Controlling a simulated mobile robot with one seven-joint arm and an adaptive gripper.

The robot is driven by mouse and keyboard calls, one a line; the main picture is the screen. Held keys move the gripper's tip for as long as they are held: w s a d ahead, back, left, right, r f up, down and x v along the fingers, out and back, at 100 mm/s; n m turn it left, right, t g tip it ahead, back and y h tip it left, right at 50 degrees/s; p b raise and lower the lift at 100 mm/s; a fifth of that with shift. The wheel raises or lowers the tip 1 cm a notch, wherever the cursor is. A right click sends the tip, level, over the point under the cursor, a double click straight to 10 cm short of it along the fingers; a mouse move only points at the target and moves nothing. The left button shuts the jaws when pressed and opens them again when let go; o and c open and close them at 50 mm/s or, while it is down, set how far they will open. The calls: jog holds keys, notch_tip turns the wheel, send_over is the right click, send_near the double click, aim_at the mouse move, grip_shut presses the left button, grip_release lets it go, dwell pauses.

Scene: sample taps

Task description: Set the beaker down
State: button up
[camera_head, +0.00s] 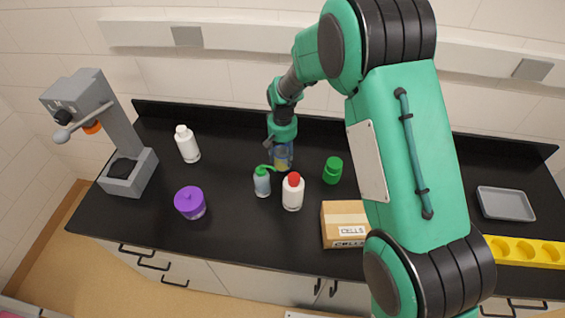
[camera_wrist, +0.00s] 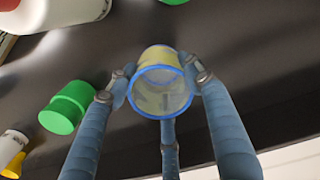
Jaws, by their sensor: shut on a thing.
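The beaker (camera_wrist: 160,85) is clear with a blue rim and has something yellowish inside. In the wrist view it sits between the fingers of my gripper (camera_wrist: 162,88), which is shut on it. In the head view the beaker (camera_head: 282,158) hangs below my gripper (camera_head: 283,143), near the back middle of the black bench (camera_head: 235,232). I cannot tell whether its base touches the bench top.
A green-capped bottle (camera_head: 262,181) and a red-capped white bottle (camera_head: 293,192) stand close in front. A green jar (camera_head: 332,170) is to the right, with a cardboard box (camera_head: 344,222) nearer. A purple jar (camera_head: 190,203), white bottle (camera_head: 187,144) and grey machine (camera_head: 118,135) stand left.

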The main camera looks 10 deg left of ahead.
aim_at(283, 162)
jog(key=shift+f, duration=0.1)
jog(key=shift+o, duration=0.2)
jog(key=shift+f, duration=1.9)
jog(key=shift+c, duration=0.2)
jog(key=o, duration=1)
jog(key=shift+f, duration=0.1)
notch_tip(283, 162, up, 12)
